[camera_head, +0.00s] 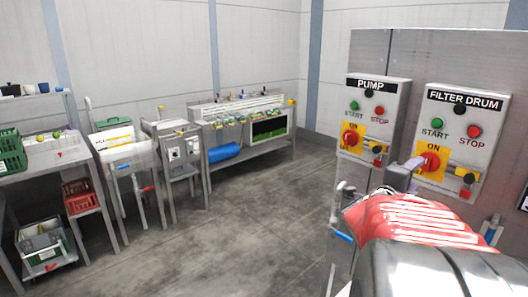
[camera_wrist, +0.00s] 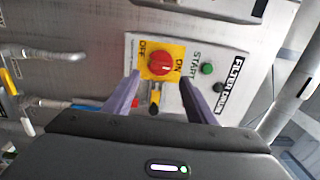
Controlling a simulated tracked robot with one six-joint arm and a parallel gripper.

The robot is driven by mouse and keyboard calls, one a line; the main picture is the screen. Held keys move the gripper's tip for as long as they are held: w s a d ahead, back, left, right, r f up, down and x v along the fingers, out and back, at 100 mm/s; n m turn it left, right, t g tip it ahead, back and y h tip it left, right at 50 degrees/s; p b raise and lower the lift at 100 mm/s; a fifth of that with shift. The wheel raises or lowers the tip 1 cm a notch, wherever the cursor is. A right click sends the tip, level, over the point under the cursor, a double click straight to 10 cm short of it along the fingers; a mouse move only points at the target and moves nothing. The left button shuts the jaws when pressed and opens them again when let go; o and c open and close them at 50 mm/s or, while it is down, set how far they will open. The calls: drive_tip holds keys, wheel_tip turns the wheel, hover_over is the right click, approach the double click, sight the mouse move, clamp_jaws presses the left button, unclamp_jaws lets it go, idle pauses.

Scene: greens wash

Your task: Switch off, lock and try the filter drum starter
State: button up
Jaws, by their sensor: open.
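The filter drum starter (camera_head: 447,150) is a grey box at the right in the head view, with a green START button (camera_head: 438,122) and a red STOP button (camera_head: 474,131). Its red rotary switch (camera_head: 429,160) sits on a yellow plate; the switch (camera_wrist: 162,63) also shows in the wrist view, between OFF and ON labels. I cannot tell which label it points to. My gripper (camera_wrist: 160,77) is open, its purple fingers to either side of the switch and apparently just short of it. A black and yellow fitting (camera_head: 467,174) with a red piece below is beside the switch.
A similar PUMP starter (camera_head: 373,115) stands immediately left on the same metal panel (camera_head: 407,55). Pipes or hoses (camera_wrist: 35,53) run across the panel in the wrist view. Benches with green (camera_head: 10,155) and red crates (camera_head: 80,195) line the left. The floor between is clear.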

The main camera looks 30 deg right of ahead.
sight(425, 165)
drive_tip(key=shift+w+d, duration=0.2)
drive_tip(key=shift+d, duration=1)
drive_tip(key=shift+w+d, duration=0.2)
drive_tip(key=shift+d, duration=1.05)
drive_tip(key=shift+w+d, duration=0.2)
drive_tip(key=shift+d, duration=1)
drive_tip(key=shift+c, duration=0.2)
